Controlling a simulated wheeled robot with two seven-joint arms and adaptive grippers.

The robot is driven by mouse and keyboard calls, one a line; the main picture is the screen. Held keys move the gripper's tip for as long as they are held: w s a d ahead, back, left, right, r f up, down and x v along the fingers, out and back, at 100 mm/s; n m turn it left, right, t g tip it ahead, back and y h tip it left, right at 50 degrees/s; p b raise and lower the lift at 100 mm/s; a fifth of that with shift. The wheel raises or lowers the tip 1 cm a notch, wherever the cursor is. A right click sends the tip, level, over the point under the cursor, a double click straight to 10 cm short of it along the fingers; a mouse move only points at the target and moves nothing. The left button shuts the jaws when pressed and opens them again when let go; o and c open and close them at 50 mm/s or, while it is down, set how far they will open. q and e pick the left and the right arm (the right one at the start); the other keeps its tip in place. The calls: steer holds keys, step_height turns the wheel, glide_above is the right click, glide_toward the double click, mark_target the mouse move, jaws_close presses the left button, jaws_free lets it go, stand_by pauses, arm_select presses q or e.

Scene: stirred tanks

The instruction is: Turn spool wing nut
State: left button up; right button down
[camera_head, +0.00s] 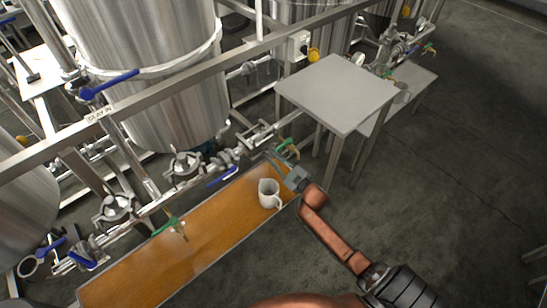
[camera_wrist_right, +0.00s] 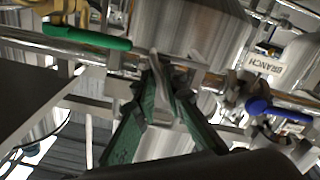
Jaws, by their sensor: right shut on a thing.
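My right gripper (camera_head: 271,157) reaches from the lower right to the pipework above the right end of the orange-brown bench. In the right wrist view its green fingers (camera_wrist_right: 163,78) converge on a small metal piece at the pipe, which appears to be the spool wing nut (camera_wrist_right: 155,62). The gripper is shut on it. Fingers and shadow hide most of the nut, and its angle is hard to tell. In the head view the nut is too small to make out. My left gripper is not in view.
A green valve handle (camera_head: 288,146) is close beside the right gripper; a blue handle (camera_head: 223,177) is to its left. A white jug (camera_head: 268,194) stands on the bench (camera_head: 190,262). A grey table (camera_head: 337,92) stands behind, right. Large steel tanks (camera_head: 145,50) rise behind.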

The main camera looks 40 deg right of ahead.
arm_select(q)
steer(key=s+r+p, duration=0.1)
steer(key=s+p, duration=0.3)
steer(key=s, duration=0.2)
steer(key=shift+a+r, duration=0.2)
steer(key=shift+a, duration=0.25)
arm_select(e)
steer(key=shift+d+r+m, duration=0.1)
steer(key=shift+r+m, duration=0.05)
steer(key=shift+m, duration=2.75)
steer(key=c, duration=2)
jaws_free()
steer(key=shift+w, duration=0.1)
